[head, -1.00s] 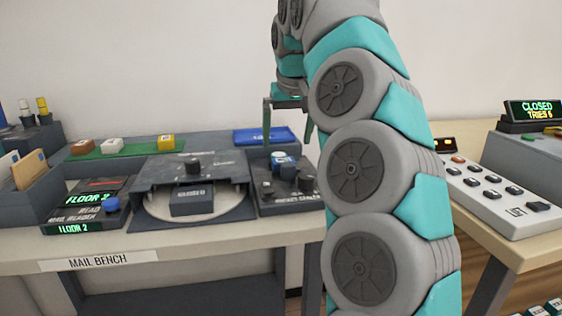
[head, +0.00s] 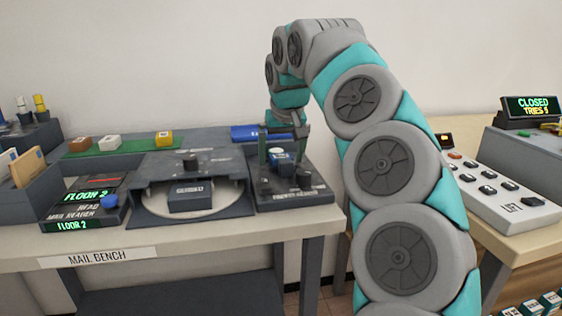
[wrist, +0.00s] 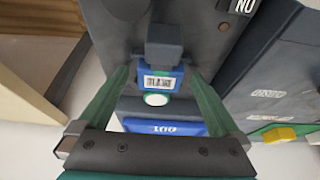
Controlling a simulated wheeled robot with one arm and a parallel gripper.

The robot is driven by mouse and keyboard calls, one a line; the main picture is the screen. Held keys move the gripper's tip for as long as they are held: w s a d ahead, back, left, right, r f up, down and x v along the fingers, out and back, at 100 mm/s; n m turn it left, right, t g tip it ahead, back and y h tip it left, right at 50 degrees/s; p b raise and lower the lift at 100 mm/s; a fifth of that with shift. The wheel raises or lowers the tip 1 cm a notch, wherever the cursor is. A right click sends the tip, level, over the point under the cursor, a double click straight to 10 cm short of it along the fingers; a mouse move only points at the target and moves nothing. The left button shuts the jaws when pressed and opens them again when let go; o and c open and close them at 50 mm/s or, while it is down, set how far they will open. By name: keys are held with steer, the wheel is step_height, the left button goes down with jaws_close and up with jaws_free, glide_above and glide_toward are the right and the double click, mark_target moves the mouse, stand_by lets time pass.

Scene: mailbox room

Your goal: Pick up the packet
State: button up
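The packet (head: 277,156) appears to be the small blue block with a white top patch, on the dark device at the bench's right end. In the wrist view the blue packet (wrist: 172,82) shows a white barcode label, and a white round spot with a green rim is just below it. A dark block abuts its upper side. My gripper (head: 283,153) is open above the device; in the wrist view its green fingers (wrist: 158,76) stand on either side of the packet, with gaps visible. Whether they reach down to its height is unclear.
A blue tray (head: 243,132) lies behind, partly hidden by my arm. Left are a round-plate machine (head: 152,203) and a green mat (head: 92,151) with small blocks. A keypad (head: 500,190) is on the right table.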

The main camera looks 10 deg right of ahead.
mark_target(280, 154)
steer(key=c, duration=1.4)
steer(key=shift+r, duration=0.1)
steer(key=shift+c, duration=0.2)
steer(key=shift+r, duration=1.65)
steer(key=s+d+r+b, duration=0.1)
steer(key=s+d+b, duration=0.2)
steer(key=s, duration=1.2)
steer(key=shift+s+r, duration=0.25)
steer(key=shift+s, duration=0.1)
